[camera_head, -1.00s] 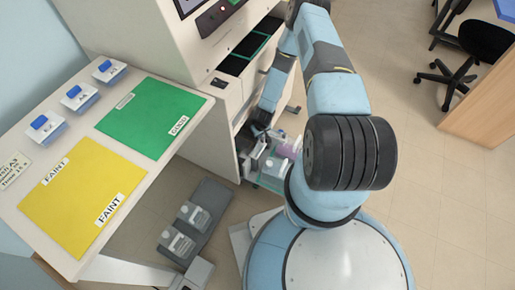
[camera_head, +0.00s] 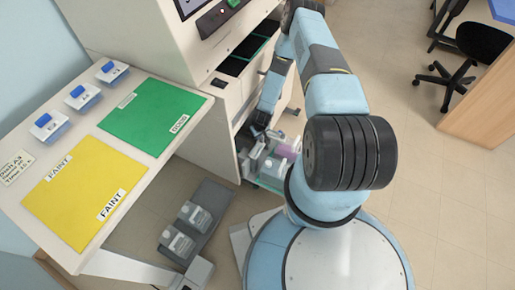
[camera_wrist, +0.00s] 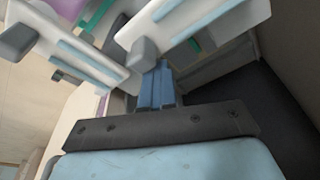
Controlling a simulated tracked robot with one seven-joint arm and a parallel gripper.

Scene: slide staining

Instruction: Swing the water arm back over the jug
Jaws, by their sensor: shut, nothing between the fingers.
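My gripper (camera_wrist: 155,85) is shut and empty, its blue fingers close together beside white parts in the wrist view. One white part with a pale blue stripe and a grey knob (camera_wrist: 195,25) is just above and right of the fingers. A similar white part (camera_wrist: 80,60) lies to their left. I cannot tell which of these is the water arm or whether the fingers touch them. In the head view, white and purple-tinted containers (camera_head: 285,152) stand at the open lower cabinet, partly hidden by my arm. The jug cannot be told apart there.
The tall white machine (camera_head: 140,40) stands over the open cabinet. A bench with a green mat (camera_head: 150,115) and yellow mat (camera_head: 85,192) is at left. Several blue-topped containers (camera_head: 85,97) stand behind the mats. Jugs on a grey floor tray (camera_head: 215,193) are nearby.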

